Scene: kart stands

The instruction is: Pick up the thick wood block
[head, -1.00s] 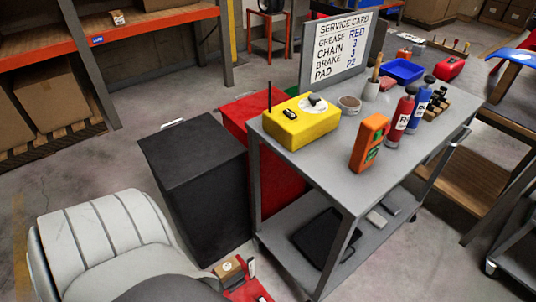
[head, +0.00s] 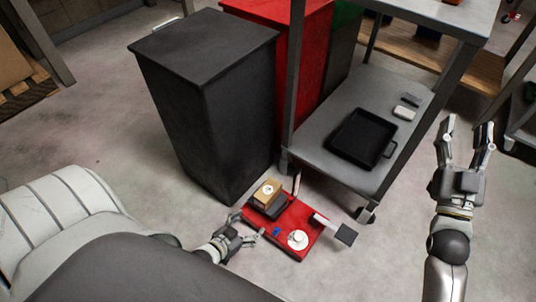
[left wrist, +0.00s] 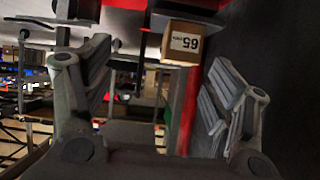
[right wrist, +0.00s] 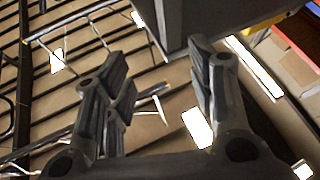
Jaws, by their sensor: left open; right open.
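A tan wood block (head: 268,189) with a white round mark on top sits on a dark item on the red tray (head: 282,238), low in the head view. In the left wrist view, the wood block (left wrist: 182,43) shows a white label with an upside-down "65", beyond and between the fingers. My left gripper (head: 247,227) is open and empty at the tray's left edge, apart from the block. My right gripper (head: 467,127) is open and empty, far right, beside the cart. The left wrist view shows open left fingers (left wrist: 155,85); the right wrist view shows open right fingers (right wrist: 160,85).
A black bin (head: 205,100) stands behind the tray, with a red bin (head: 300,75) beside it. A grey cart's lower shelf (head: 335,95) holds a black pan (head: 362,138). A white disc (head: 297,239) and a dark-ended tool (head: 345,235) lie at the tray's right.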

